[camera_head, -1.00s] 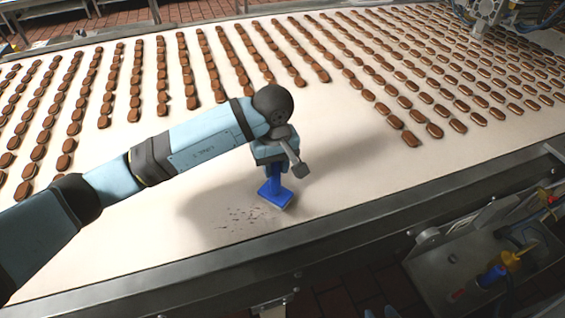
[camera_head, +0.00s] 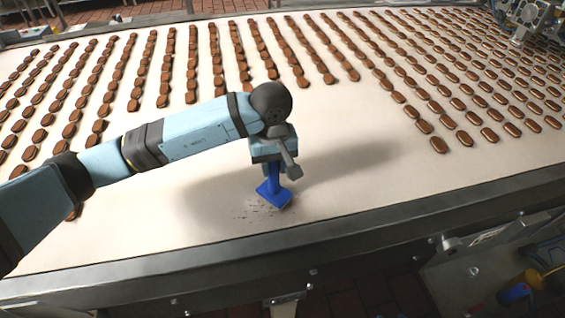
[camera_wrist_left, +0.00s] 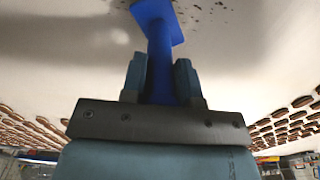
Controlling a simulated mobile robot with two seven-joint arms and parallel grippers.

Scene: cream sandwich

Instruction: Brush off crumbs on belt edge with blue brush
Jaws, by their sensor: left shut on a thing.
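The blue brush (camera_head: 273,193) is held upright in my left gripper (camera_head: 274,163), its head low at the belt near the front edge. Whether its bristles touch the belt I cannot tell. In the left wrist view the gripper (camera_wrist_left: 164,80) is shut on the blue handle (camera_wrist_left: 161,65), and the flat head (camera_wrist_left: 158,14) lies beyond the fingers. Dark crumbs (camera_head: 252,209) lie scattered on the belt just left of and beside the brush head. They also show in the left wrist view (camera_wrist_left: 196,8) beside the head. My right gripper is not in view.
The white belt (camera_head: 340,185) carries long rows of brown biscuits (camera_head: 440,145) behind and to both sides of my arm. A grey metal rail (camera_head: 200,262) runs along the front edge. Machine parts (camera_head: 520,290) stand at the lower right. Bare belt surrounds the brush.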

